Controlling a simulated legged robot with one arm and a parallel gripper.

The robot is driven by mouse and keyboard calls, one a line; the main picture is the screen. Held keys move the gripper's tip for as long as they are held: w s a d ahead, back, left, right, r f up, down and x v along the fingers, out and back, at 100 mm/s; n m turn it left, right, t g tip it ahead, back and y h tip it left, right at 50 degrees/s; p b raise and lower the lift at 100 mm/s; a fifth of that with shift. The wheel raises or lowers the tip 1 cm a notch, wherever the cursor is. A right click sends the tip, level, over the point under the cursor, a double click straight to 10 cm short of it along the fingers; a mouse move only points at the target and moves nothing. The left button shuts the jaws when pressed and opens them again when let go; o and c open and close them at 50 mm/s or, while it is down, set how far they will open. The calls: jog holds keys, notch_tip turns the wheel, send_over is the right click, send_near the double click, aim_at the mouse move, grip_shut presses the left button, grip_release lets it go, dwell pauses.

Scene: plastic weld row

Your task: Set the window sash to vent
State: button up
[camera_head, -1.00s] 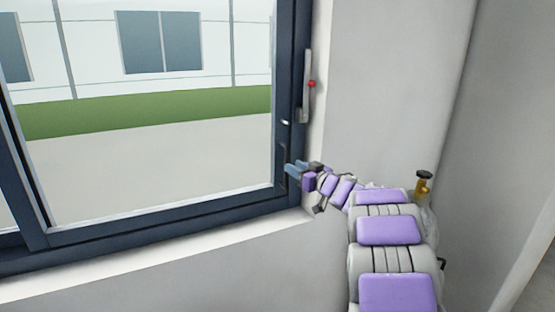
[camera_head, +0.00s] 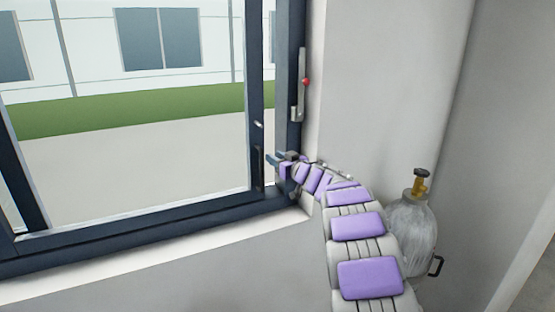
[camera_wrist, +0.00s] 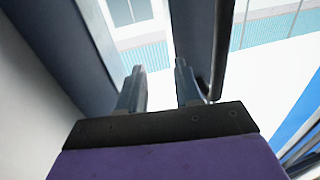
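The window sash (camera_head: 256,85) is a dark-framed sliding pane. It stands slid left, with a narrow open gap between its right stile and the right jamb (camera_head: 290,85). A small pale catch (camera_head: 258,124) and a dark pull (camera_head: 258,165) are on the stile. My gripper (camera_head: 272,160) is at the lower part of the stile, in the gap by its right edge. In the wrist view, the fingers of my gripper (camera_wrist: 160,85) are apart with nothing between them. The right finger is close against the sash stile (camera_wrist: 203,40); I cannot tell if they touch.
A pale sill (camera_head: 150,249) runs below the window. A grey gas cylinder with a brass valve (camera_head: 414,225) stands right of my arm by the wall.

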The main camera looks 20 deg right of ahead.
jog(key=shift+s+d, duration=0.2)
jog(key=shift+d, duration=0.9)
jog(key=c, duration=0.4)
jog(key=shift+d+f, duration=0.1)
jog(key=shift+d, duration=0.2)
grip_shut()
jog(key=shift+a, duration=0.1)
jog(key=shift+c, duration=0.9)
grip_release()
jog(key=shift+a, duration=0.85)
jog(key=o, duration=0.3)
jog(key=shift+d, duration=0.1)
jog(key=shift+o, duration=1.4)
jog(key=shift+d, duration=0.4)
jog(key=b+v, duration=0.1)
jog(key=v, duration=1.6)
jog(key=shift+s, duration=0.2)
